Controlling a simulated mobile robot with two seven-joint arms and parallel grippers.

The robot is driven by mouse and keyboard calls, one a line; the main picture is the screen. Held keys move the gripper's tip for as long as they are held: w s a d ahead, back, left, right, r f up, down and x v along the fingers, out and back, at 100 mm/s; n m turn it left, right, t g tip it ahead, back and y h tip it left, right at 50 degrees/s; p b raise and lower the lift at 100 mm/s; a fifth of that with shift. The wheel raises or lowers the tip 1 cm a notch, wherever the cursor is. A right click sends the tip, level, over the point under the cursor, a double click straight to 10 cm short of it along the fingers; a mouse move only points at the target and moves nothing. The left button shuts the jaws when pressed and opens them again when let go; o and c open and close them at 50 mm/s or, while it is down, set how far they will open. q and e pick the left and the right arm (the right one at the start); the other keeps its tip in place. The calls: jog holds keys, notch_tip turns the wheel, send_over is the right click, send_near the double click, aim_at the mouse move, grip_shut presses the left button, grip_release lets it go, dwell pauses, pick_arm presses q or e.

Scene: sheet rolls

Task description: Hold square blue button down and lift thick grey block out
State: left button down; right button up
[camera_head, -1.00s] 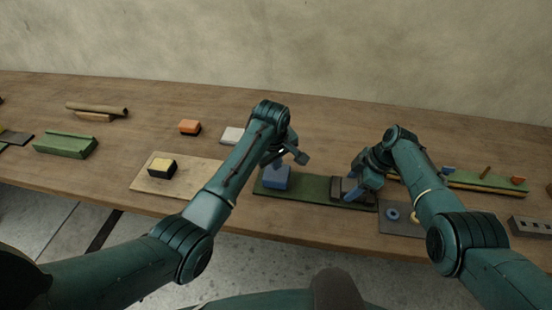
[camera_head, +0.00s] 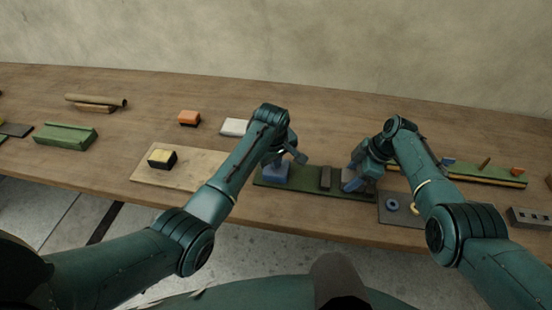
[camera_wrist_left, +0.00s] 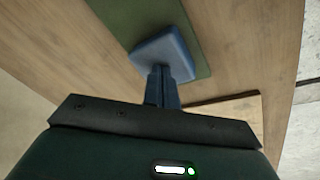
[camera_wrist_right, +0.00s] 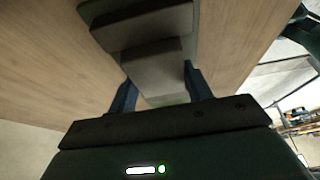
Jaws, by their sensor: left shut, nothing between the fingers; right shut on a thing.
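The square blue button (camera_head: 275,173) is at the left end of a long green board (camera_head: 300,184). My left gripper (camera_wrist_left: 160,72) is shut and empty, fingertips down at the top of the button (camera_wrist_left: 165,48); they appear to touch it. My right gripper (camera_head: 356,178) is over the board's right part, its fingers on both sides of the thick grey block (camera_wrist_right: 155,72), shut on it. The block seems raised above the board, overlapping a dark grey piece (camera_wrist_right: 140,28) in the right wrist view. That dark piece (camera_head: 325,178) stands on the board just left of the right gripper.
Right of the board is a dark plate with blue rings (camera_head: 392,205), and behind it a green rail with small pegs (camera_head: 485,175). A beige board with a yellow-black block (camera_head: 162,159) lies left. A white block (camera_head: 234,127) and an orange block (camera_head: 189,118) lie behind.

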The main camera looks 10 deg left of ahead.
pick_arm(q)
jog(key=shift+s+f, duration=0.2)
pick_arm(e)
jog(key=shift+r, duration=2.45)
pick_arm(q)
notch_tip(320, 180, up, 9)
jog(key=shift+w+r, duration=0.15)
jog(key=shift+w, duration=0.05)
pick_arm(e)
jog(key=shift+w, duration=0.1)
dwell(0.3)
